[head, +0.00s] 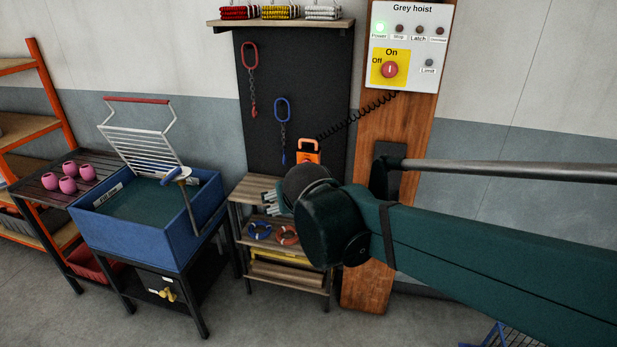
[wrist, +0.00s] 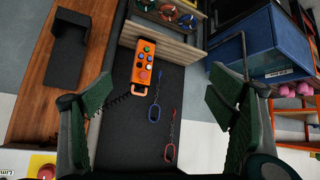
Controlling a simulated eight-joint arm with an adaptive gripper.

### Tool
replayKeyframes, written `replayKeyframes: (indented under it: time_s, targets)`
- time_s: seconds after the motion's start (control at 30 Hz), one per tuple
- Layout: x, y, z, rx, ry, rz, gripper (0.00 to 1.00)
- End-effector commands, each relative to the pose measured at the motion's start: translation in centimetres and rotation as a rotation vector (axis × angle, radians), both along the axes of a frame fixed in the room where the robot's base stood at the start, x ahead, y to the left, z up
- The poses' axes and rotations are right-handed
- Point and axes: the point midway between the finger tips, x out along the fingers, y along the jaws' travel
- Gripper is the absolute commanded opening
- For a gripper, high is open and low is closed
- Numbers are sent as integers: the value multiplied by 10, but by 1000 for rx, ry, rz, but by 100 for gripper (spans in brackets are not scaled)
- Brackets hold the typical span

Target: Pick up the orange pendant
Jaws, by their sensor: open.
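The orange pendant (head: 308,150) hangs near the bottom of the dark wall panel, just above the small wooden shelf unit, on a black coiled cord. In the wrist view the pendant (wrist: 146,66) shows its face with several coloured buttons, and it lies between my fingers but well beyond them. My gripper (head: 272,200) is low and left of my arm's end in the head view, partly hidden by the wrist. In the wrist view my gripper (wrist: 158,108) has its two green fingers wide apart, with nothing between them.
A blue chain sling (head: 282,115) and a red chain sling (head: 250,75) hang on the panel left of the pendant. The wooden shelf unit (head: 253,189) stands below. A blue tub (head: 205,213) is to the left. The grey hoist box (head: 405,75) is at upper right.

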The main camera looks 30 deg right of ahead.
Motion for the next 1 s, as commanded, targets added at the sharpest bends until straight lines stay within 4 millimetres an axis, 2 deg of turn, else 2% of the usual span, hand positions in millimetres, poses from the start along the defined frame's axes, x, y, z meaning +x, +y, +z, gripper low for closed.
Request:
replayKeyframes:
  time_s: [0.1,0.5,1.0]
  targets:
    - [24,-17,5,-19,-37,-38,83]
    - [98,-70,19,-77,-168,-145,83]
    - [185,-130,21,-137,-335,-229,83]
